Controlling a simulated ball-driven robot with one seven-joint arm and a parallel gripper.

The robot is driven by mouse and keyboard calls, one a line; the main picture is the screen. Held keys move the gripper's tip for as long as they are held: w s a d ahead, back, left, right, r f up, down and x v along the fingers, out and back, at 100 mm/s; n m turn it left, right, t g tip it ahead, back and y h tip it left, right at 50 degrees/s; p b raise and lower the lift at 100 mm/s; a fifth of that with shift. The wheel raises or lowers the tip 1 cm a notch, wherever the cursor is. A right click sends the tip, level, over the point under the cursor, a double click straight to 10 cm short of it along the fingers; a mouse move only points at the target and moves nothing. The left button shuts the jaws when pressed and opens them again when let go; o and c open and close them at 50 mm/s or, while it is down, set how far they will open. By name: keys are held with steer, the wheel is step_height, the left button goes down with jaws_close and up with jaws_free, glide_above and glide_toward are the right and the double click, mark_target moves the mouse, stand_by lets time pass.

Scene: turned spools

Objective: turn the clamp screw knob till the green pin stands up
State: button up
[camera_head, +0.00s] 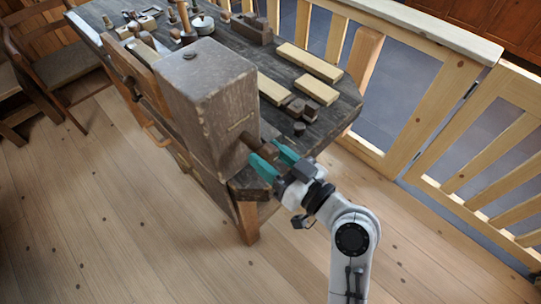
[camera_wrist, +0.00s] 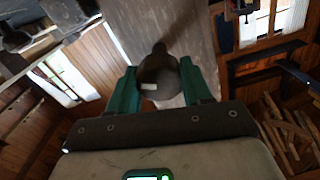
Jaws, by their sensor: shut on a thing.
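A large grey-brown wooden block (camera_head: 205,95) stands on the dark workbench. A dark brown knob (camera_head: 265,149) sticks out of its lower right face. My gripper (camera_head: 264,153) has its two teal fingers on either side of this knob and is shut on it. In the wrist view the dark round knob (camera_wrist: 160,78) sits between the teal fingers of my gripper (camera_wrist: 160,70), with a small pale mark on its near side. Its stem runs up to the grey wooden face (camera_wrist: 190,28). I cannot make out a green pin in either view.
The dark workbench (camera_head: 335,120) carries pale boards (camera_head: 309,62) and small dark blocks right of the block. Several tools and turned pieces lie at its far left end. A wooden railing (camera_head: 440,95) runs behind. The plank floor (camera_head: 120,230) in front is clear.

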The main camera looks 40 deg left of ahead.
steer(key=m+p, duration=0.1)
steer(key=m, duration=0.3)
steer(key=shift+r+m, duration=0.1)
steer(key=shift+m, duration=0.2)
steer(key=m+p, duration=0.2)
steer(key=m, duration=0.3)
steer(key=shift+w, duration=0.1)
steer(key=m+p, duration=0.3)
steer(key=m, duration=0.3)
steer(key=shift+d+p, duration=0.1)
steer(key=shift+p, duration=0.3)
steer(key=m+p, duration=0.2)
steer(key=m, duration=0.1)
steer(key=shift+w, duration=0.1)
steer(key=shift+d+f+m+p, duration=0.1)
steer(key=shift+f+m+p, duration=0.1)
steer(key=shift+m+p, duration=0.6)
steer(key=shift+f+m, duration=0.1)
steer(key=shift+m, duration=0.2)
steer(key=o, duration=0.8)
steer(key=shift+d, duration=0.15)
steer(key=shift+o, duration=1.2)
steer(key=shift+a, duration=0.2)
